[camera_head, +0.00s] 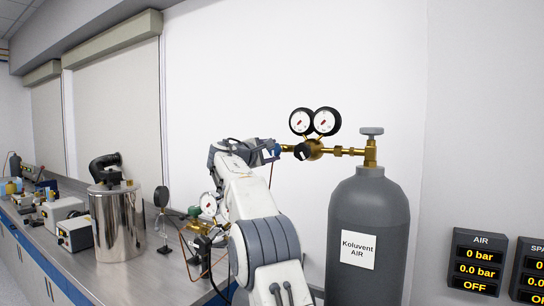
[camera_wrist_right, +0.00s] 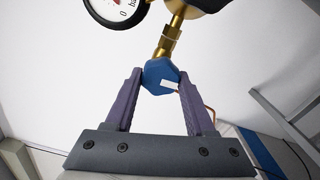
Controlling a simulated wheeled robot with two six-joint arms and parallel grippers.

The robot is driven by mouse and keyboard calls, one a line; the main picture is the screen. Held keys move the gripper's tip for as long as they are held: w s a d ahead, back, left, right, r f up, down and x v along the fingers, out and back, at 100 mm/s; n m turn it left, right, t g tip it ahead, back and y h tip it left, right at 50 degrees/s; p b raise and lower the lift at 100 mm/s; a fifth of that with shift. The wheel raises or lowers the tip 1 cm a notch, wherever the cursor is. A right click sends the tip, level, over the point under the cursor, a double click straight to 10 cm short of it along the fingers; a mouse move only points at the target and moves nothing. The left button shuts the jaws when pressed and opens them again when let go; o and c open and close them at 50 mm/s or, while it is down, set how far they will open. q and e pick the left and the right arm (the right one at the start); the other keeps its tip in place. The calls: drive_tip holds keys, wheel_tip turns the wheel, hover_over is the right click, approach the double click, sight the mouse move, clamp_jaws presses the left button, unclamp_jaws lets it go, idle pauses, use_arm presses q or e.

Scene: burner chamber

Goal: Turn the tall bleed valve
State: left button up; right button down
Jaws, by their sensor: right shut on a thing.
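A blue knob (camera_wrist_right: 157,72) with a small white label sits on the end of a brass stem. The stem joins the brass regulator (camera_head: 314,149) with two round gauges, beside the grey Koluvent AIR cylinder (camera_head: 372,215). My right gripper (camera_wrist_right: 160,80) has a finger on each side of the blue knob and is shut on it. In the head view the right gripper (camera_head: 272,150) is at the left end of the regulator, and its jaws partly hide the knob. Which part is the tall bleed valve is not marked. My left gripper is not in view.
A grey handwheel (camera_head: 372,131) tops the cylinder valve. A bench (camera_head: 130,264) on the left holds a steel vessel (camera_head: 118,220), a gauge stand (camera_head: 162,197) and a smaller brass assembly (camera_head: 200,226) beside my arm. Wall displays (camera_head: 479,262) are at right.

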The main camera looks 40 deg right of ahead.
drive_tip(key=m+b, duration=0.1)
drive_tip(key=m, duration=0.3)
drive_tip(key=shift+m, duration=0.3)
drive_tip(key=m, duration=0.4)
drive_tip(key=shift+m+b, duration=0.3)
drive_tip(key=m, duration=0.4)
drive_tip(key=shift+m, duration=0.3)
drive_tip(key=m, duration=0.4)
drive_tip(key=shift+s+d+m+b, duration=0.1)
drive_tip(key=shift+s+m+b, duration=0.05)
drive_tip(key=shift+m+b, duration=0.2)
drive_tip(key=shift+m, duration=0.25)
drive_tip(key=shift+c, duration=1.8)
unclamp_jaws()
drive_tip(key=shift+o, duration=0.6)
drive_tip(key=shift+r, duration=0.2)
